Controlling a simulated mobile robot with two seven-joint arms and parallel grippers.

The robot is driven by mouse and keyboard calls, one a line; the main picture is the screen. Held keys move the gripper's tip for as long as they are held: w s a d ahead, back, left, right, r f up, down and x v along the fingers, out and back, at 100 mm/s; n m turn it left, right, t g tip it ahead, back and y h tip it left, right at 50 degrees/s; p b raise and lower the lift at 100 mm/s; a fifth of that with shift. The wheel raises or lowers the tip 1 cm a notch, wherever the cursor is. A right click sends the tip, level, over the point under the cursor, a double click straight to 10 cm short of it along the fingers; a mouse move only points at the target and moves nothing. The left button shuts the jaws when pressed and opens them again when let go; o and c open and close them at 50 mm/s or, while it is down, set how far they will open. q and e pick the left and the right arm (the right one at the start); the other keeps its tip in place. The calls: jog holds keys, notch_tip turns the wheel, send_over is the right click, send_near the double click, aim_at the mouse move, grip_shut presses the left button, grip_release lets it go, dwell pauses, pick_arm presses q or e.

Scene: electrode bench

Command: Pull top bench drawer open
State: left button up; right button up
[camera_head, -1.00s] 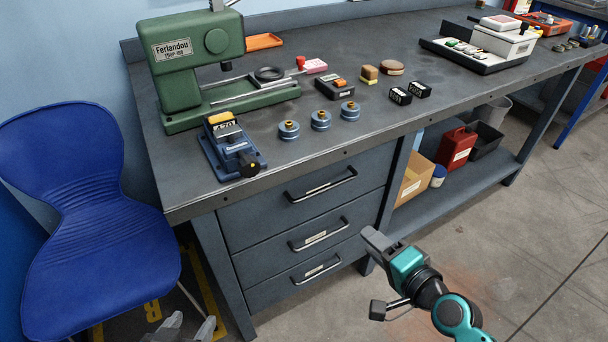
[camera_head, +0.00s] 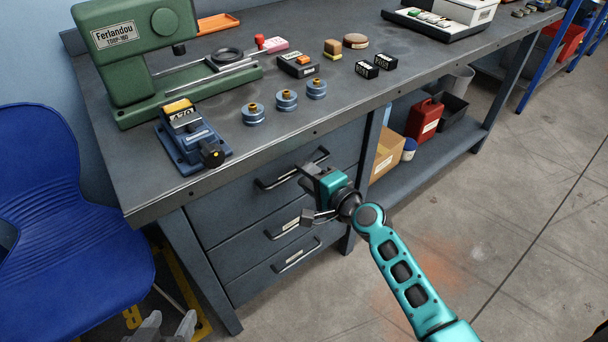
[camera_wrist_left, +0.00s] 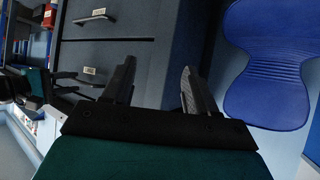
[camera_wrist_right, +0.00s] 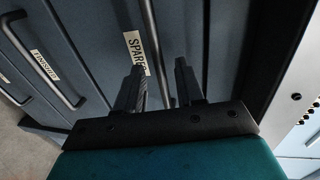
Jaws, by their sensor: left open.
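The top drawer (camera_head: 226,203) is the uppermost of three grey drawers under the bench and sits flush. Its dark bar handle (camera_head: 275,181) shows partly in the head view. My right gripper (camera_head: 308,180) is at the right end of this handle. In the right wrist view the handle bar (camera_wrist_right: 155,50), beside a "SPARE" label, runs down between the two fingers (camera_wrist_right: 160,85). Whether the fingers press on it is unclear. My left gripper (camera_head: 163,325) is low at the bottom left, away from the drawers. Its fingers (camera_wrist_left: 155,88) stand apart and empty.
A blue chair (camera_head: 60,210) stands left of the bench. The two lower drawers have handles (camera_head: 283,230) below my right gripper. The bench top carries a green press (camera_head: 140,60), a blue fixture (camera_head: 190,140) and small parts. Open floor (camera_head: 480,240) lies to the right.

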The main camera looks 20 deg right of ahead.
jog(key=shift+w+a+f, duration=0.1)
jog(key=shift+w+a, duration=0.15)
jog(key=shift+w, duration=0.3)
grip_shut()
dwell(0.4)
